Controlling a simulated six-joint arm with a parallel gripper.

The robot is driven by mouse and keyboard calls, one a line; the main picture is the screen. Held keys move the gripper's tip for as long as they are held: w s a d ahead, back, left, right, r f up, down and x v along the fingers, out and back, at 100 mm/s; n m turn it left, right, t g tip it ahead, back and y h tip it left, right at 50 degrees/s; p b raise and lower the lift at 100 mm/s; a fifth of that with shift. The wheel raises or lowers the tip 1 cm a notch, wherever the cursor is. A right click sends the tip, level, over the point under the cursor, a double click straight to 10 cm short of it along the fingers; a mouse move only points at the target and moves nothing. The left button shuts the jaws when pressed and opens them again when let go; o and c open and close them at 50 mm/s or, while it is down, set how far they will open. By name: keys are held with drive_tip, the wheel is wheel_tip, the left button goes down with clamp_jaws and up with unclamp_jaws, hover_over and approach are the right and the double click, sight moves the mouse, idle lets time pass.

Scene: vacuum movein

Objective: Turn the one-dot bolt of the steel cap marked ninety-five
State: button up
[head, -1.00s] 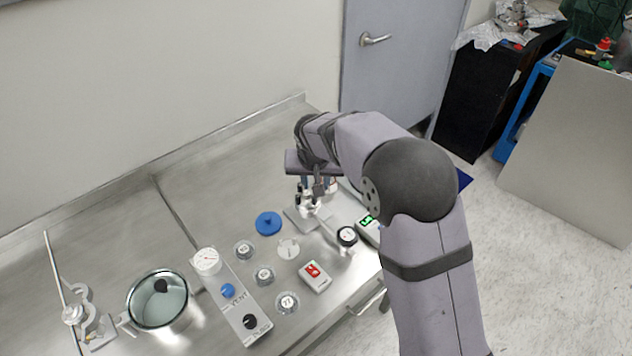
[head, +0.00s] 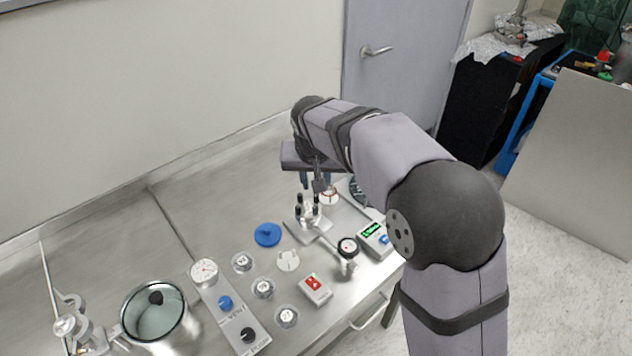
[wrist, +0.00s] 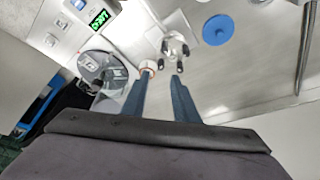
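My gripper (head: 317,182) hangs above the bench, over the far side of a steel fixture (head: 309,218) with black-tipped posts. In the wrist view the two blue fingers of my gripper (wrist: 163,78) are apart with nothing between them. A small white ring with a copper-coloured rim (wrist: 148,67) shows by the left fingertip.
The black-tipped fixture (wrist: 175,47) stands beyond the fingers. The back bench is clear.

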drive_tip(key=shift+a+r, duration=0.1)
drive_tip(key=shift+a, duration=0.15)
drive_tip(key=shift+c, duration=0.2)
drive_tip(key=shift+n, duration=0.4)
drive_tip(key=a+f, duration=0.1)
drive_tip(key=s+a+f+p, duration=0.1)
drive_tip(key=a, duration=0.1)
drive_tip(key=shift+s+f, duration=0.15)
drive_tip(key=shift+f, duration=0.05)
drive_tip(key=w+r+m+h, duration=0.1)
drive_tip(key=m, duration=0.1)
drive_tip(key=w+d+r+m+h, duration=0.1)
drive_tip(key=m, duration=0.2)
drive_tip(key=shift+w+r, duration=0.1)
drive_tip(key=shift+r, duration=0.05)
drive_tip(key=shift+d+m, duration=0.15)
drive_tip(key=shift+m, duration=0.45)
drive_tip(key=shift+m+g+h, duration=0.3)
drive_tip(key=shift+m, duration=0.1)
drive_tip(key=shift+p, duration=0.3)
drive_tip(key=shift+d, duration=0.1)
